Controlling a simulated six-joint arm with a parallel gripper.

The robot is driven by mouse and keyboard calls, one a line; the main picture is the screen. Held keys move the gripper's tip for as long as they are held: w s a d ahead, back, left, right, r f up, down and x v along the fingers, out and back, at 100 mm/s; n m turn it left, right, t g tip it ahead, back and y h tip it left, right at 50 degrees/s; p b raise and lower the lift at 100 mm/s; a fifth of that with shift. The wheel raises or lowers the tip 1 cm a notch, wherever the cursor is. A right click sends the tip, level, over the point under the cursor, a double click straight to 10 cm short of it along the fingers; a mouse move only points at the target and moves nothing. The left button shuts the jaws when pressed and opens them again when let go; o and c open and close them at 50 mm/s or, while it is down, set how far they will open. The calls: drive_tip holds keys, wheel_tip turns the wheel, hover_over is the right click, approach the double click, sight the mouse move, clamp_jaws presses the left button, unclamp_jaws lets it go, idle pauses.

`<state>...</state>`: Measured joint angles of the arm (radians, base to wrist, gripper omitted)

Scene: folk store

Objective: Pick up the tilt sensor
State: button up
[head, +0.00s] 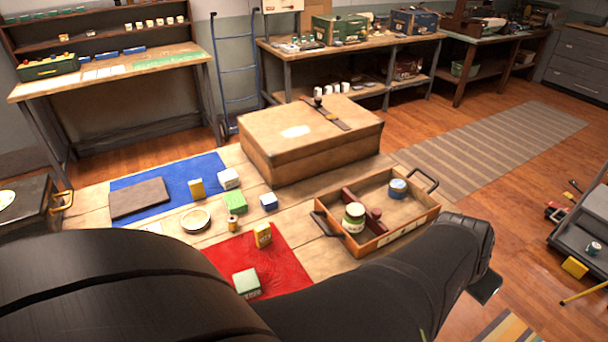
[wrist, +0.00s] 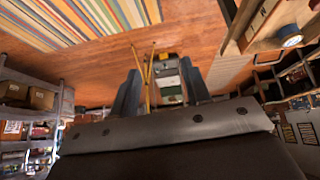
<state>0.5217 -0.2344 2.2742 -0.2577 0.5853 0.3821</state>
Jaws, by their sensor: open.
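I cannot tell for sure which item is the tilt sensor.
A large wooden box (head: 310,140) stands behind. A blue mat (head: 150,208) bears a brown pad (head: 139,198); a round dish (head: 196,219) lies nearby.

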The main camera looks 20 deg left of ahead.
drive_tip(key=w+a+f+n+g, duration=0.2)
drive_tip(key=w+a+f+n, duration=0.1)
drive_tip(key=w+a+n, duration=0.6)
drive_tip(key=n+t+h, duration=0.4)
drive_tip(key=n+t, duration=0.4)
drive_tip(key=n, duration=2)
approach(268, 228)
drive_tip(key=x, duration=0.4)
drive_tip(key=shift+w+a+f, duration=0.25)
drive_tip(key=shift+w+f, duration=0.05)
drive_tip(key=shift+f, duration=0.1)
drive_tip(key=shift+x, duration=3.2)
drive_tip(key=shift+a+f, duration=0.1)
clamp_jaws()
